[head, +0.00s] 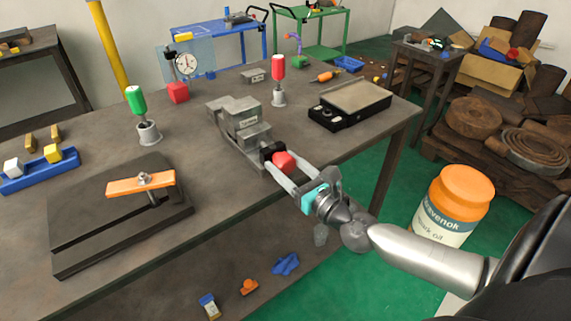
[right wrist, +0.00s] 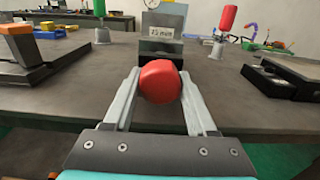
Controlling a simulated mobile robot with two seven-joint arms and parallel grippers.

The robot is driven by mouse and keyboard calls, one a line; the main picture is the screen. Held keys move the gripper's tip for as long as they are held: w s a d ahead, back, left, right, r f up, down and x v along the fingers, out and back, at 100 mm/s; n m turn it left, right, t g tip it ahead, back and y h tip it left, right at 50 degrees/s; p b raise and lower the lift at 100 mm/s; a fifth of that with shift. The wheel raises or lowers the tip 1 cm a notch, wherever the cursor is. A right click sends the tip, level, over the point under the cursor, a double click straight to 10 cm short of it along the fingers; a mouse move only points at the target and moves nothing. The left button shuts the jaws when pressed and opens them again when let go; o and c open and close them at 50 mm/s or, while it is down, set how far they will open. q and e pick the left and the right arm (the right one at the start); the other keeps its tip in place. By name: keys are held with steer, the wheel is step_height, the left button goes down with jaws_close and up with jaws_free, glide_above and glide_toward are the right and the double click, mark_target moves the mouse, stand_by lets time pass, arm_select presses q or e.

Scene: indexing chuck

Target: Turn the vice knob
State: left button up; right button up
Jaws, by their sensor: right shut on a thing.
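The grey vice (head: 240,128) stands on the table near its front edge in the head view. It also shows behind the knob in the right wrist view (right wrist: 163,30), with a "75 mm" label. The red vice knob (head: 284,161) is on the vice's near end; it fills the middle of the right wrist view (right wrist: 160,82). My right gripper (head: 288,165) reaches in from the lower right, its two fingers on either side of the knob and shut on it. The contact faces are partly hidden by the knob. My left gripper is not in view.
A green-handled tool (head: 140,115) and a red-handled tool (head: 278,80) stand upright in holders beside the vice. A black-and-grey box (head: 350,102) lies to the right. A dark plate with an orange clamp bar (head: 140,185) lies to the left. The table edge runs below the knob.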

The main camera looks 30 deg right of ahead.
steer(key=c, duration=0.5)
steer(key=shift+o, duration=0.2)
steer(key=shift+n, duration=0.3)
